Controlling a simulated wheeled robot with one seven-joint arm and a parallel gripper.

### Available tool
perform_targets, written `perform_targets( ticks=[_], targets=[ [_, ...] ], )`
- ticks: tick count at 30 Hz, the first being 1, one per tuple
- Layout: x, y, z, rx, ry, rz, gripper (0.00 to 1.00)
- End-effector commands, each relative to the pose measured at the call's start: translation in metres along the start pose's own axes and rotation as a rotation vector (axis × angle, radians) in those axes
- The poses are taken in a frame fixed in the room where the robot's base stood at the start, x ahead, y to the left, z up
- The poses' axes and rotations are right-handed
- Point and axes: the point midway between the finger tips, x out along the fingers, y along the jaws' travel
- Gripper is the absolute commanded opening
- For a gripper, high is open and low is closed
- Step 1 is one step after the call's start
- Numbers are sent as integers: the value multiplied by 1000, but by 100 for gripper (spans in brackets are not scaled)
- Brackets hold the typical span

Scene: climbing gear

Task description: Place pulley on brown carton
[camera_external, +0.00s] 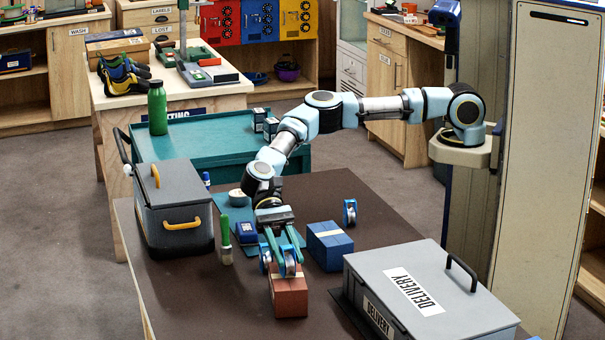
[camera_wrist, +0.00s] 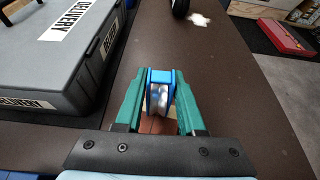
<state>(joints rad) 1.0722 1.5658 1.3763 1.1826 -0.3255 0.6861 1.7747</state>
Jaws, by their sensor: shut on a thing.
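The pulley (camera_external: 289,262), blue side plates with a silver wheel, stands upright between the fingers of my gripper (camera_external: 284,258). In the wrist view the green fingers (camera_wrist: 158,108) close on both sides of the pulley (camera_wrist: 158,92). The brown carton (camera_external: 289,299), a reddish-brown box with a pale tape strip, sits on the dark table directly below. The pulley's lower end is at the carton's top; I cannot tell whether they touch. Only a small part of the carton (camera_wrist: 149,124) shows beneath the pulley in the wrist view.
A blue carton (camera_external: 330,246) stands close behind and right of the brown carton. Another blue pulley (camera_external: 350,212) stands farther back. A grey delivery box (camera_external: 440,290) fills the right front. A green-handled brush (camera_external: 225,240) and grey toolbox (camera_external: 174,205) are left. Table is bare front left.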

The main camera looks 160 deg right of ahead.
Motion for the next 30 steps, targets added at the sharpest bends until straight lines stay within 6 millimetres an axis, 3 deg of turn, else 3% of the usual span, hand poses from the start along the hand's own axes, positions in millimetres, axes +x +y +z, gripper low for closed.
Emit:
perform_targets(
  ticks=[8, 9, 16, 26, 30],
  targets=[
    [1, 0, -2, 0, 1, 0, 0],
    [1, 0, -3, -1, 1, 0, 40],
    [1, 0, -2, 0, 1, 0, 66],
    [-1, 0, 2, -1, -1, 0, 68],
    [-18, -1, -2, -1, 2, -3, 68]
  ],
)
